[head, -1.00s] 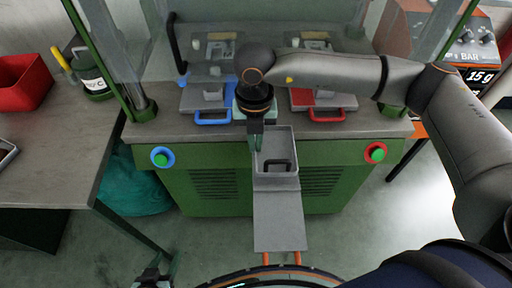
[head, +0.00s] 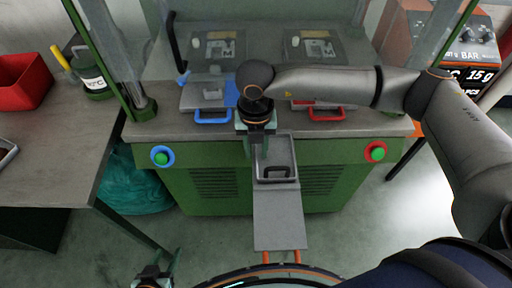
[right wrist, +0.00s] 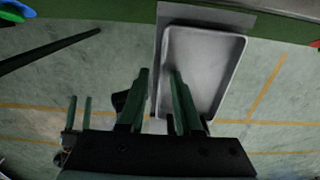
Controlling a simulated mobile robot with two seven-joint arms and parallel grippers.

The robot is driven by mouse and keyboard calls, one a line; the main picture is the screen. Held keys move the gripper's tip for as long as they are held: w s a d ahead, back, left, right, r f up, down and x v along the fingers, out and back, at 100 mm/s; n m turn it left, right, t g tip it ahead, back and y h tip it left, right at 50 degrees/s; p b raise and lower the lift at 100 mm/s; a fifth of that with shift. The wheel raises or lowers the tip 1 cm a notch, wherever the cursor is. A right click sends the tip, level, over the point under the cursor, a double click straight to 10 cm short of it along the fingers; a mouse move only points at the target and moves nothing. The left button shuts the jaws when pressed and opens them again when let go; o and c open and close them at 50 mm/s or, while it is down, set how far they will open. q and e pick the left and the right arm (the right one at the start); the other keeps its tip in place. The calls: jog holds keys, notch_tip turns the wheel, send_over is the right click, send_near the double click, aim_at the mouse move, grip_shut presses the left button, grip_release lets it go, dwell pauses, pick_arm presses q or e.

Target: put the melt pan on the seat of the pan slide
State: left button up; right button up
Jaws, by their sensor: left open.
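The melt pan (head: 290,148) is a shallow grey tray with a dark handle loop near its front end. It lies over the rear part of the pan slide (head: 279,222), a grey plate jutting from the green machine. I cannot tell if it sits fully in the seat. My right gripper (head: 254,154) is low at the pan's left side. In the right wrist view its fingers (right wrist: 160,75) stand apart, one on each side of the left wall of the pan (right wrist: 210,70). My left gripper (head: 164,268) is open and empty, low at the bottom left.
Behind the slide, a blue-handled tray (head: 212,115) and a red-handled tray (head: 320,112) lie on the machine's bench. Green buttons flank the slide. A grey table (head: 55,150) with a red bin (head: 22,82) stands at left. The floor in front is clear.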

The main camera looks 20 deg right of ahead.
jog(key=shift+r, duration=0.45)
notch_tip(320, 180, up, 11)
jog(key=shift+r, duration=0.2)
